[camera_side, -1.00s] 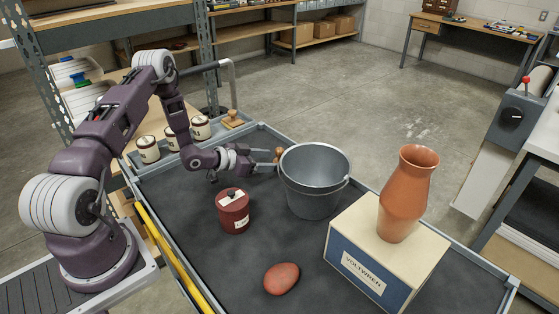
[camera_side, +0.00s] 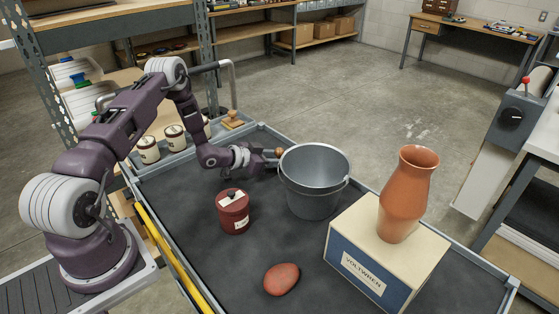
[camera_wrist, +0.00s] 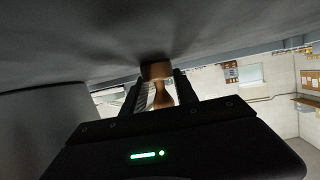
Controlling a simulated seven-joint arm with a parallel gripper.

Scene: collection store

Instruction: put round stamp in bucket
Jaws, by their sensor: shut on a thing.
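The round stamp (camera_side: 279,151), with a brown wooden handle, stands on the dark cart top just left of and behind the bucket. My gripper (camera_side: 274,158) is shut on it, low beside the bucket. In the wrist view the stamp (camera_wrist: 160,94) sits between my two dark fingers, its wide end against the dark surface. The grey metal bucket (camera_side: 315,197) stands upright at the middle of the cart. A smooth grey form at the left of the wrist view looks like its wall (camera_wrist: 40,125). The stamp's base is hidden in the side view.
A dark red lidded jar (camera_side: 234,216) stands left of the bucket. A reddish stone (camera_side: 281,279) lies in front. A terracotta vase (camera_side: 407,195) stands on a cream-and-blue box (camera_side: 368,280) at the right. White jars (camera_side: 148,150) and another wooden stamp (camera_side: 233,119) are behind.

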